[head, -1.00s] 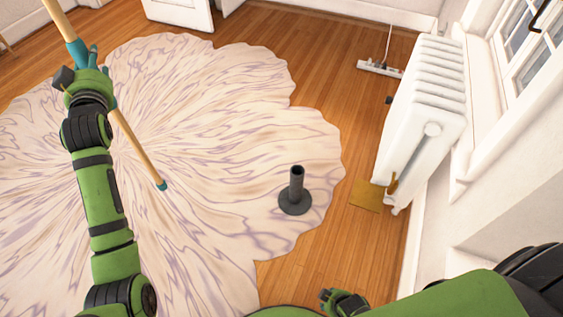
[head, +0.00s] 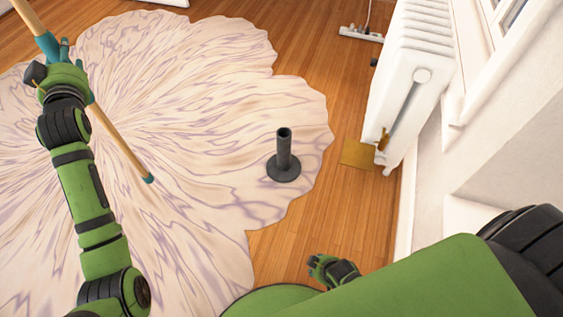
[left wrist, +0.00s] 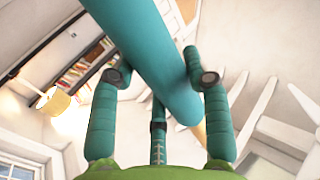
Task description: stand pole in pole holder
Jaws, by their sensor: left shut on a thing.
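The pole (head: 122,145) is light wood with a teal sleeve and a teal lower tip. It is tilted, running from the upper left down to the right. My left gripper (head: 55,52) is shut on its teal sleeve, which also shows between the fingers in the left wrist view (left wrist: 150,55). The pole holder (head: 284,160) is a dark grey upright tube on a round base, standing on the rug. Its open top shows and looks empty. The pole's lower tip is left of the holder and apart from it. My right gripper (head: 332,268) shows low in the head view; its fingers are unclear.
A pale marbled rug (head: 200,95) with a wavy edge covers much of the wooden floor (head: 290,235). A white radiator (head: 412,85) stands by the right wall, with a brass plate (head: 357,153) at its foot. A white floor-tool head (head: 361,33) lies behind. The rug around the holder is clear.

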